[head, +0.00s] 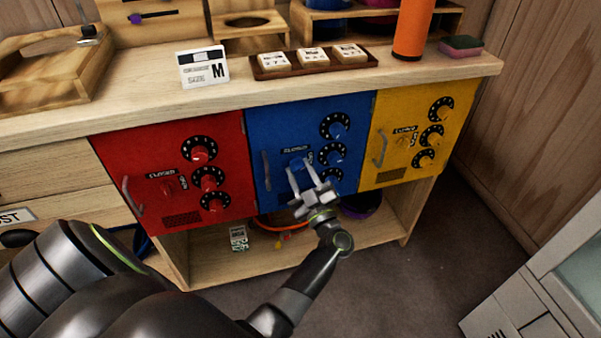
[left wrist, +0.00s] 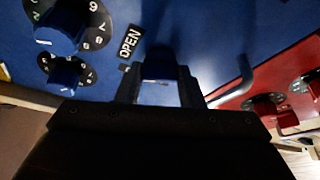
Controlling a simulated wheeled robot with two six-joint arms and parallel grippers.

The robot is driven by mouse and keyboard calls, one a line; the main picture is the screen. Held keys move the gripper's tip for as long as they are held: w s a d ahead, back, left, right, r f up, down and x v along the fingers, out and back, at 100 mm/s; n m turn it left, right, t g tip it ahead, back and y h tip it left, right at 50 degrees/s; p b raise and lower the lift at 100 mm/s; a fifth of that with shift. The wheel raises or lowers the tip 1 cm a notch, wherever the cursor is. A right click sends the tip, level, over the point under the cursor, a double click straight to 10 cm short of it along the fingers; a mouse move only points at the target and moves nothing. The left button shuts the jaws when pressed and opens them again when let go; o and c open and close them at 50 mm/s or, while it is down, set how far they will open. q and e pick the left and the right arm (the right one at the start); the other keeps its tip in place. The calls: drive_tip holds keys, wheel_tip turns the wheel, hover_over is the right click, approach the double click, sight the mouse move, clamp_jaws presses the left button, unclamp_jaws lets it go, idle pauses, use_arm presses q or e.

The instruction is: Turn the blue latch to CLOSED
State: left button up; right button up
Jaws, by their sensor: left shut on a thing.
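The blue cabinet door (head: 262,130) is shut, between a red door and a yellow door under the counter. Its blue latch (head: 296,164) sits beside the CLOSED and OPEN labels. My left gripper (head: 300,171) is at the front of the blue door, with its fingers shut on the latch. In the left wrist view the latch (left wrist: 160,72) shows between the two dark fingers (left wrist: 160,92). The OPEN label (left wrist: 130,44) is next to it. The fingers partly cover the latch, so I cannot tell which way it points. My right gripper is not in view.
Numbered blue dials (head: 335,130) are right of the latch, close to my gripper. The blue door's handle (head: 266,171) is to the left. The red door (head: 130,150) and yellow door (head: 384,112) flank it. An open shelf (head: 210,268) lies below. The floor in front is clear.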

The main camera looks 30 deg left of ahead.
use_arm(q)
drive_tip(key=n+g, duration=0.1)
drive_tip(key=n, duration=0.1)
drive_tip(key=n+g, duration=0.1)
drive_tip(key=n, duration=0.2)
drive_tip(key=shift+w+d+g+y, duration=0.1)
drive_tip(key=shift+g+y, duration=0.2)
drive_tip(key=shift+g, duration=0.1)
drive_tip(key=n+g, duration=0.1)
drive_tip(key=n, duration=0.4)
drive_tip(key=shift+r+n+g+h, duration=0.15)
drive_tip(key=shift+n+g+h, duration=0.15)
drive_tip(key=shift+g+h, duration=0.1)
drive_tip(key=n+g+h, duration=0.1)
drive_tip(key=n, duration=0.3)
drive_tip(key=shift+r, duration=0.1)
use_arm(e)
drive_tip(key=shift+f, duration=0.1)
use_arm(q)
drive_tip(key=shift+n, duration=0.4)
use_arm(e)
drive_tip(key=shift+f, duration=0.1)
use_arm(q)
drive_tip(key=o, duration=1)
